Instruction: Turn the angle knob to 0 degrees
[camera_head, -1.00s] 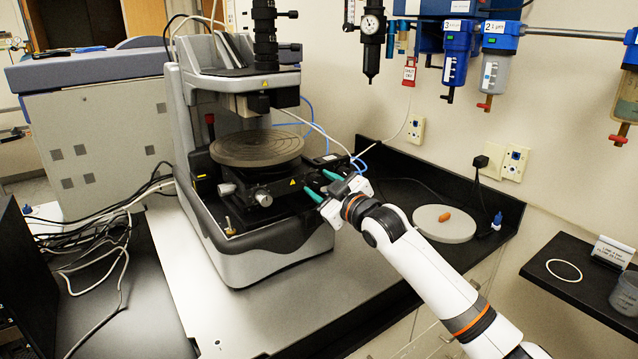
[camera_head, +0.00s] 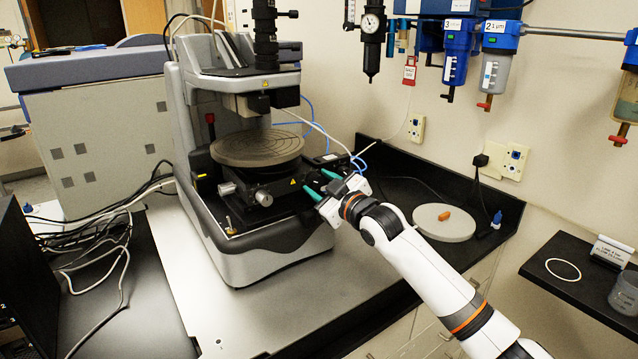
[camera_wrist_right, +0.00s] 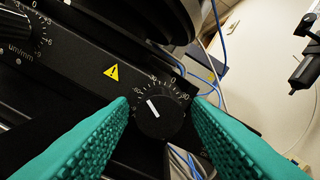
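The angle knob (camera_wrist_right: 157,117) is a round black dial with a white pointer line on the black front of the profiler's stage, seen in the right wrist view. Its pointer tilts up and left, away from the 0 mark, which lies up and right of the knob. My right gripper (camera_wrist_right: 160,102) is open, with its green ridged fingers on either side of the knob. I cannot tell whether they touch it. In the head view my right gripper (camera_head: 318,184) is at the right front of the stage, and the knob is not clear there. My left gripper is not in view.
A second black knob (camera_wrist_right: 15,25) with a um/mm scale is at the upper left of the wrist view. The round stage plate (camera_head: 257,147) sits above the front panel. A white disc (camera_head: 444,225) with an orange piece lies on the counter to the right.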

